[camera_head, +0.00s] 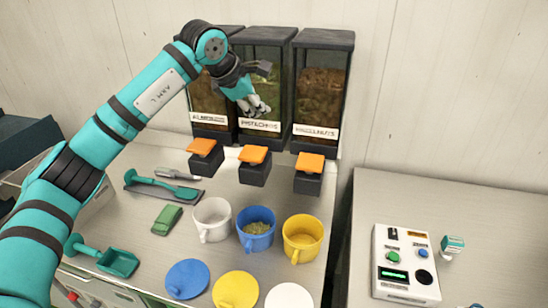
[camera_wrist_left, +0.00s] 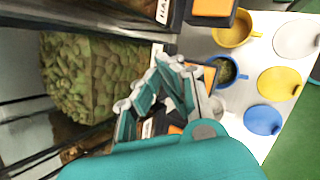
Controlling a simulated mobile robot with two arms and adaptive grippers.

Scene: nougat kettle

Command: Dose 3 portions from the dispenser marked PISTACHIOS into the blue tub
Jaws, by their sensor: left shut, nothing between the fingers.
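The dispenser marked PISTACHIOS (camera_head: 261,126) stands in the middle of three at the back wall. Green nuts show through its clear side in the left wrist view (camera_wrist_left: 95,80). Its orange paddle (camera_head: 254,154) sits on a dark block at the front. The blue tub (camera_head: 257,243) stands upright below that paddle, with green nuts inside; it also shows in the left wrist view (camera_wrist_left: 229,85). My left gripper (camera_head: 258,109) is shut and empty, in front of the dispenser just above its label and above the paddle. My right gripper is in neither view.
Dispensers for almonds (camera_head: 209,105) and hazelnuts (camera_head: 320,100) flank the middle one. A white tub (camera_head: 212,220) and a yellow tub (camera_head: 302,240) flank the blue tub. Coloured lids (camera_head: 236,291), a teal scoop (camera_head: 118,262) and a green cloth (camera_head: 167,219) lie on the table.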

